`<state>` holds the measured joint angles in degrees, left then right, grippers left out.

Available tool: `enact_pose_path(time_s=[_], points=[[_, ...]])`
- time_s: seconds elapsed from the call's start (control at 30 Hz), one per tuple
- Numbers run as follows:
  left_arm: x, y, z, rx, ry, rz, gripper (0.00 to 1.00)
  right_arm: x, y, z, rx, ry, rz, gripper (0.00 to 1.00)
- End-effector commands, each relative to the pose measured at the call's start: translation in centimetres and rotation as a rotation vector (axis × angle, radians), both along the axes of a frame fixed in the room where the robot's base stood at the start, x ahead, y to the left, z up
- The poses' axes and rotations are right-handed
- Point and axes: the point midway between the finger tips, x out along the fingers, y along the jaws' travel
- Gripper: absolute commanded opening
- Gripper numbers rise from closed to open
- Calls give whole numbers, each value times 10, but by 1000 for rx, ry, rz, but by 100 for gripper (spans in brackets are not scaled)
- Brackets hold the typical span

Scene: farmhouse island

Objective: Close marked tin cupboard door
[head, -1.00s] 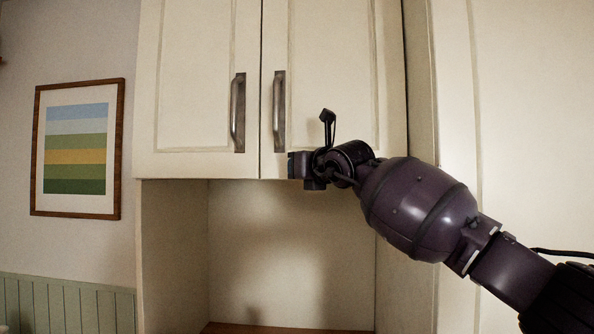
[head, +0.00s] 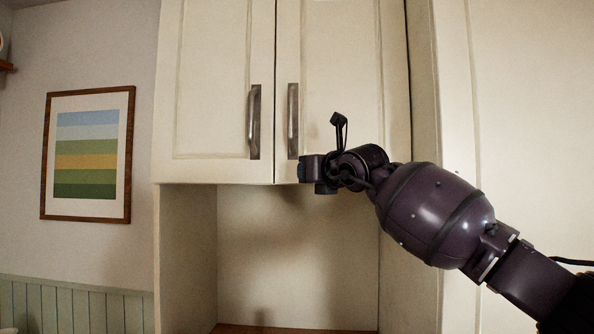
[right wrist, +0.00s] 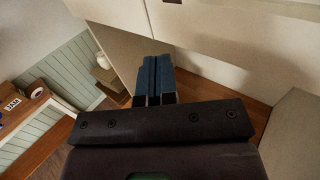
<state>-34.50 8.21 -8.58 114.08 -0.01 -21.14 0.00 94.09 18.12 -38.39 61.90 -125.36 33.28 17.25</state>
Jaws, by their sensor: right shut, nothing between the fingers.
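A cream wall cupboard has a left door (head: 215,90) and a right door (head: 345,75), each with a dark metal handle. Both doors look shut or nearly so, with a thin dark seam between them. No mark shows clearly on either. My right gripper (head: 308,168) is at the lower left corner of the right door, below its handle (head: 293,120). Its fingers (right wrist: 154,80) are together and empty in the right wrist view, below the doors' lower edges. I cannot tell whether they touch the door. My left gripper is out of view.
An open niche (head: 285,255) with a wooden bottom lies below the doors. A tall cream panel (head: 520,100) stands at the right. A framed striped picture (head: 88,155) hangs at the left. A wooden shelf with small items (right wrist: 30,100) shows in the right wrist view.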

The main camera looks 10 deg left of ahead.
Motion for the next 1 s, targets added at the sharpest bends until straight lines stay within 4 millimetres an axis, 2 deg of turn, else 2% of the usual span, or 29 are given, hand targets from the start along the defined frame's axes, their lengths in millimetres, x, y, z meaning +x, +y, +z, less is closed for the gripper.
enact_pose_path(time_s=[0.13,0.63,0.8,1.0], points=[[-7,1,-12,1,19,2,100,-17,-2,-3,0,-3,2,0],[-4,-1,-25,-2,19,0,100,-78,-11,-2,0,-1,1,0],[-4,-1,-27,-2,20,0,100,-89,-13,-2,1,-1,0,0],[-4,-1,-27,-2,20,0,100,-92,-14,-1,1,-2,0,0]])
